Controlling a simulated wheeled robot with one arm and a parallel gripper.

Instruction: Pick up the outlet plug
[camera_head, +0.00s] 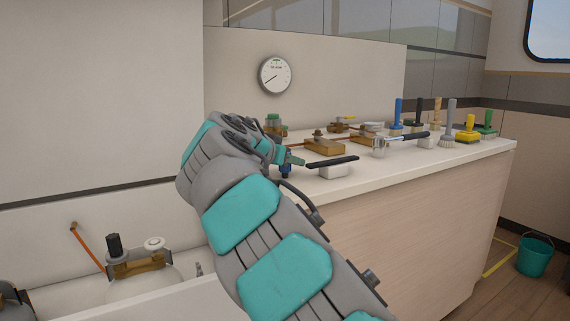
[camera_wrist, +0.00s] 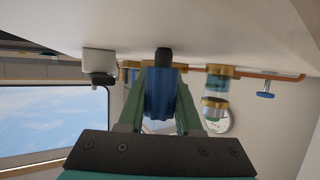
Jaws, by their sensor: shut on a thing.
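The outlet plug, a blue piece with a black end, sits between the green fingers of my gripper (camera_wrist: 160,105) in the wrist view (camera_wrist: 160,92). My gripper is shut on it. In the head view my gripper (camera_head: 290,160) is over the near left part of the counter, and a small blue part of the plug (camera_head: 286,171) shows just below the fingers. The plug's black end is close to the counter top in the wrist view; I cannot tell whether it touches.
A white block with a black handle (camera_head: 333,165) stands just right of my gripper. Brass valve fittings (camera_head: 323,146) and a copper pipe lie behind. A gauge (camera_head: 275,74) hangs on the wall.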

